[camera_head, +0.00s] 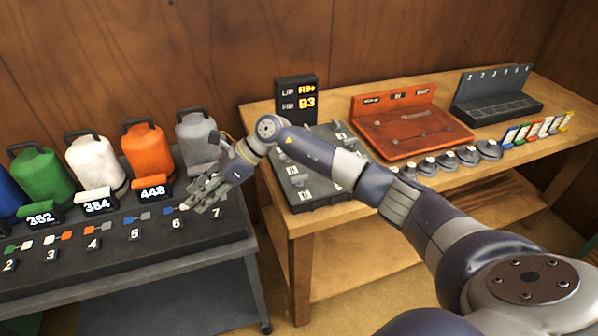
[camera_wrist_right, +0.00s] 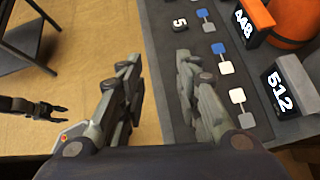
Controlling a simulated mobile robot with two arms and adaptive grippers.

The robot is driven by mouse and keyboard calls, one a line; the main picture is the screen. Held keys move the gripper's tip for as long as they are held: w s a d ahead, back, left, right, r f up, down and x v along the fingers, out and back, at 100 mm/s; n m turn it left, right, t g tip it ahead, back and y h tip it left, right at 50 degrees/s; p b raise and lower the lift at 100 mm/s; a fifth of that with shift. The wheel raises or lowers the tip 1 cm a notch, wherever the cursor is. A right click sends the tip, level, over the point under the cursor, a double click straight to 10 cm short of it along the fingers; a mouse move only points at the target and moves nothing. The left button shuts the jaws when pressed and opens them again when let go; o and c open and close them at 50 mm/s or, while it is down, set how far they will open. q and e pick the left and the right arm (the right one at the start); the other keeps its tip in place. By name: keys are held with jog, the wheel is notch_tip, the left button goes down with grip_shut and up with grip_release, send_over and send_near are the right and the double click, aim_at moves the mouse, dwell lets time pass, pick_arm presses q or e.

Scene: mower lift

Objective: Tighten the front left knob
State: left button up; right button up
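A dark grey board (camera_head: 318,207) with several grey raised parts and white labels lies at the left end of the wooden table. A grey knob-like part (camera_head: 302,181) shows near its front left; my right arm hides some of the board. I cannot tell which part is the front left knob. My right gripper (camera_head: 196,203) is left of the board, over the black cart near labels 6 and 7. The right wrist view shows its fingers (camera_wrist_right: 158,98) spread apart with nothing between them. A dark gripper, apparently my left (camera_wrist_right: 50,112), shows at the left edge of that view.
The black cart (camera_head: 215,231) carries coloured canisters, number tags and coloured tiles. On the wooden table (camera_head: 375,190) stand a small display (camera_head: 297,93), a red tray (camera_head: 415,145), several round grey pieces, coloured cards and a dark numbered rack (camera_head: 497,104). A gap separates cart and table.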

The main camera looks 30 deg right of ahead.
jog(key=d+n+g+h, duration=0.15)
jog(key=d+h, duration=0.35)
jog(key=d, duration=0.7)
notch_tip(320, 180, up, 6)
jog(key=g+h, duration=0.2)
jog(key=h, duration=0.3)
send_over(299, 176)
jog(key=shift+n, duration=0.45)
notch_tip(299, 176, down, 11)
jog(key=p, duration=0.3)
jog(key=shift+s+r+p, duration=0.1)
jog(key=shift+p, duration=0.2)
grip_shut()
